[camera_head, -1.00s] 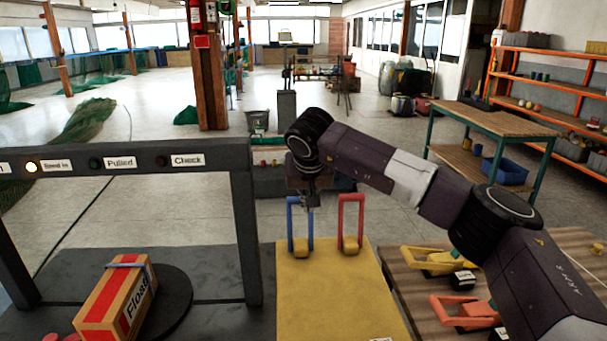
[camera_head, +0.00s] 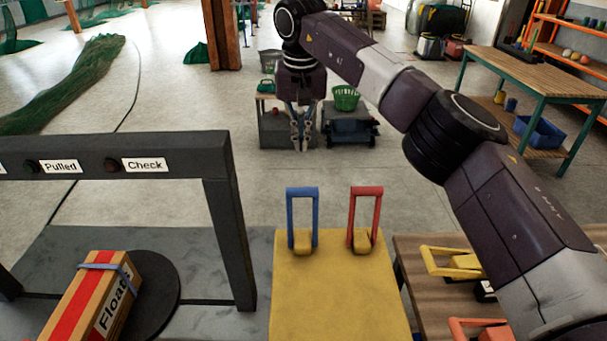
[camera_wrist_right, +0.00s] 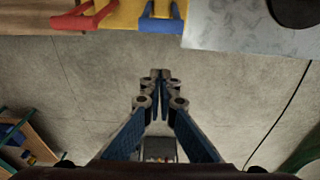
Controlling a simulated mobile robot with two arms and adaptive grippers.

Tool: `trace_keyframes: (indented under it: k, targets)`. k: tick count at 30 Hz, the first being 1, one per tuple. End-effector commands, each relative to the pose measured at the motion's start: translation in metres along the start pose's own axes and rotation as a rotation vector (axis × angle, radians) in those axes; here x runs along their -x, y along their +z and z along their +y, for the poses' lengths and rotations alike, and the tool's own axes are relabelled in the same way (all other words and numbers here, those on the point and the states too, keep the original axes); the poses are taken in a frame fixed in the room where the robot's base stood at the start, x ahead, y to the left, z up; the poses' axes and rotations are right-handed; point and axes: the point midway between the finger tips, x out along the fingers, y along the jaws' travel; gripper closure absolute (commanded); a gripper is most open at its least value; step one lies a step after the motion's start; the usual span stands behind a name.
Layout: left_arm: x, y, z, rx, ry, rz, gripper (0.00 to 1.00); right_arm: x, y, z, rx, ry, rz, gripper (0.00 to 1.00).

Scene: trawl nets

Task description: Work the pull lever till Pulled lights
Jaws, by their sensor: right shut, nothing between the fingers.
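A blue lever (camera_head: 302,216) and a red lever (camera_head: 365,218) stand upright on a yellow board (camera_head: 340,295); neither shows a readable name. Both also show at the top of the right wrist view, the blue lever (camera_wrist_right: 160,22) and the red lever (camera_wrist_right: 84,18). My right gripper (camera_head: 301,143) is shut and empty, beyond and above the blue lever, apart from it. In the wrist view its fingertips (camera_wrist_right: 160,74) are together over bare floor. The Pulled lamp (camera_head: 31,167) on the dark frame looks unlit. My left gripper is out of view.
A yellow lever (camera_head: 455,262) sits on a wooden table at right. Crates with a green basket (camera_head: 346,97) stand beyond the gripper.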

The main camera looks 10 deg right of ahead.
Motion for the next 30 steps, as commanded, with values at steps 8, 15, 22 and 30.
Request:
trace_keyframes:
  k: [8,15,22,30]
  targets:
    - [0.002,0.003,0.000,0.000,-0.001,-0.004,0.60,-0.014,0.000,0.001,-0.002,0.002,-0.001,1.00]
    - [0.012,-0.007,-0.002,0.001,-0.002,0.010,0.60,-0.060,0.000,0.001,-0.001,0.001,-0.004,1.00]
    - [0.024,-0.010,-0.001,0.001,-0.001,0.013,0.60,-0.099,0.002,0.001,0.000,-0.001,0.001,1.00]
    - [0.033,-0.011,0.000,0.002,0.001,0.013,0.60,-0.091,0.023,0.001,0.001,0.000,0.001,1.00]
